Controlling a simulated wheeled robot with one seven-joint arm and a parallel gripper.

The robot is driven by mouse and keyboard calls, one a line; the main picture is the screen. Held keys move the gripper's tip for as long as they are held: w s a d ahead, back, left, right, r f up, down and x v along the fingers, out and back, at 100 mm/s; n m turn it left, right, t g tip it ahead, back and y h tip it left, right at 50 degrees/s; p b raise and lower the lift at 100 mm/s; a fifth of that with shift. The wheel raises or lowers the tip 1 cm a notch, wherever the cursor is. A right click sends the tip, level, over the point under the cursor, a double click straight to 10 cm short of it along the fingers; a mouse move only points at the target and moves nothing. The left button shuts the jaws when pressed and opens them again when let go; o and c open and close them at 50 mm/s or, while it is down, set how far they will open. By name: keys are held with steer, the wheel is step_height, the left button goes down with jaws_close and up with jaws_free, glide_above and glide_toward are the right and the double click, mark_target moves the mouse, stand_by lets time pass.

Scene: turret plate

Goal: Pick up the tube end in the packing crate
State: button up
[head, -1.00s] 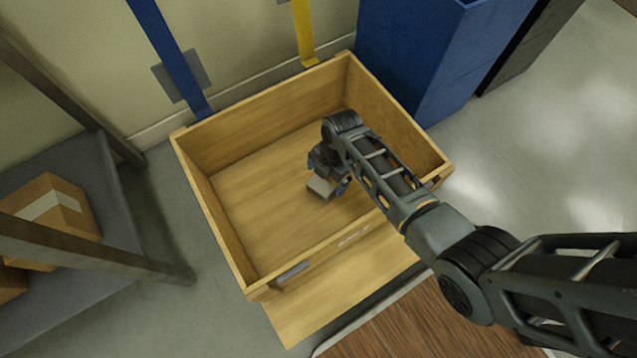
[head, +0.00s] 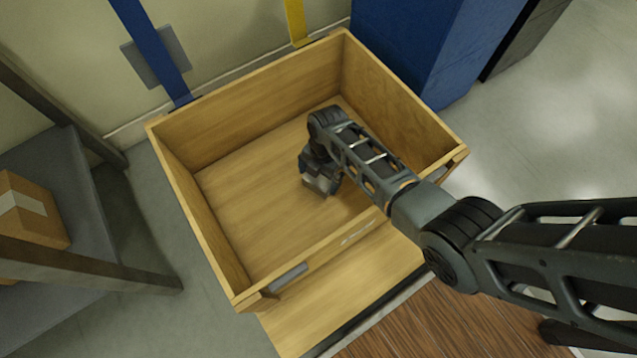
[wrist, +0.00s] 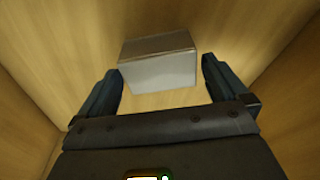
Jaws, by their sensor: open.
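The tube end is a grey, box-shaped metal piece (wrist: 158,68) in the wrist view, lying on the floor of the wooden packing crate (head: 225,215). My gripper (wrist: 160,78) is open, with one dark finger on the left and one on the right of the piece. Gaps show between the fingers and its sides, so it is not gripped. In the head view my gripper (head: 318,176) is down inside the crate, and my wrist hides most of the tube end.
The crate's walls stand on all sides of my gripper, and my forearm passes over its right wall. A blue cabinet (head: 425,50) stands behind at the right. A shelf with a cardboard box (head: 28,212) is at the left. The rest of the crate floor looks empty.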

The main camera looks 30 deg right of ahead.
step_height(320, 180, down, 2)
steer(key=shift+a+f+b, duration=0.1)
steer(key=shift+a+b, duration=0.05)
steer(key=shift+b, duration=0.15)
steer(key=shift+c, duration=0.4)
